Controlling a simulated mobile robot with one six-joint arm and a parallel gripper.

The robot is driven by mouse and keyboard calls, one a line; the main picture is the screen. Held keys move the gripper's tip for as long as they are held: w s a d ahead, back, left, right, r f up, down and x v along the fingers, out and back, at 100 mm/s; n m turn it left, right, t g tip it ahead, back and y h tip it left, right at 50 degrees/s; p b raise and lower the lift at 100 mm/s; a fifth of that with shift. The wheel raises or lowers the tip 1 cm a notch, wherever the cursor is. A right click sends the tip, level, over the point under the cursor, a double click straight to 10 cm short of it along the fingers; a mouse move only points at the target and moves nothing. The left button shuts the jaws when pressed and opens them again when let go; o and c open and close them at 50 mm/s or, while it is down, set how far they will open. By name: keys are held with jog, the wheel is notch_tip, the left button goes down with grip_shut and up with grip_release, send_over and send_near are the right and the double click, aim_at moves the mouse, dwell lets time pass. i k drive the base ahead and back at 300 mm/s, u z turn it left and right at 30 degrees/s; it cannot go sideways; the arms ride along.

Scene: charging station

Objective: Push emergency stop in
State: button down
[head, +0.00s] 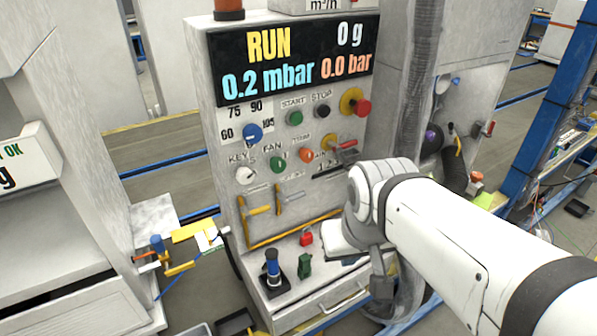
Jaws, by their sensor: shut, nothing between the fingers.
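The emergency stop (362,107) is a red mushroom button on a yellow collar, at the upper right of the control panel's buttons in the head view. It stands out from the panel, and nothing touches it. The display (290,62) above reads RUN, 0 g, 0.2 mbar and 0.0 bar. My gripper (381,288) is shut and empty. It hangs below the white wrist at the panel's lower right, well below the emergency stop and apart from it. Its fingertips are small and partly hard to make out.
Beside the emergency stop are a black STOP button (322,111) and a green START button (294,118). Below it, a red-handled switch (346,144) juts out. A joystick (272,268) stands on the ledge. A thick grey hose (424,60) runs down at the right.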

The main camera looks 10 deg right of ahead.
aim_at(363, 107)
jog(key=u, duration=1.2)
jog(key=k, duration=1.4)
jog(key=z, duration=1)
jog(key=i, duration=1)
jog(key=z, duration=0.1)
